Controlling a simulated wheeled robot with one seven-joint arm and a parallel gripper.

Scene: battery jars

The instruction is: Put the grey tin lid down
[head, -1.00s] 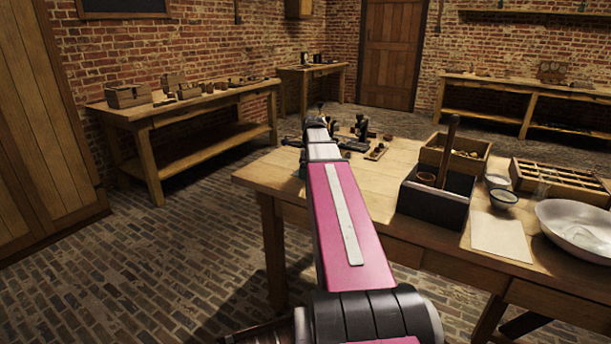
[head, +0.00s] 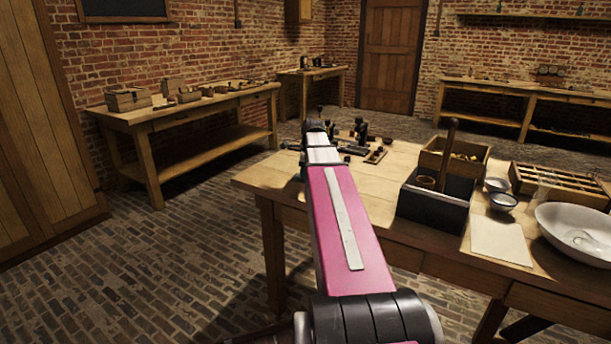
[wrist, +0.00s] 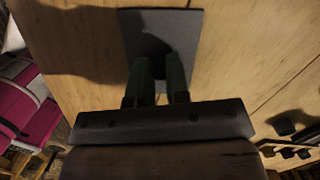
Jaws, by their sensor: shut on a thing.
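My gripper (wrist: 159,75) shows in the wrist view as two dark green fingers pointing at the wooden table top (wrist: 265,50). It is shut on the grey tin lid, but the lid between the fingers is hard to make out. A flat, dark grey rectangular piece (wrist: 160,30) shows behind and beyond the fingertips; I cannot tell whether it is the lid or a mat on the table. In the head view my pink arm reaches over the near table's far left part and hides the gripper and lid.
On the near table (head: 272,180) stand a black caddy (head: 432,208) with an upright handle, a wooden box (head: 480,158), small bowls (head: 503,201), a divided tray (head: 560,180) and a white basin (head: 580,230). Small dark items (head: 376,155) stand close right of my arm's end.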

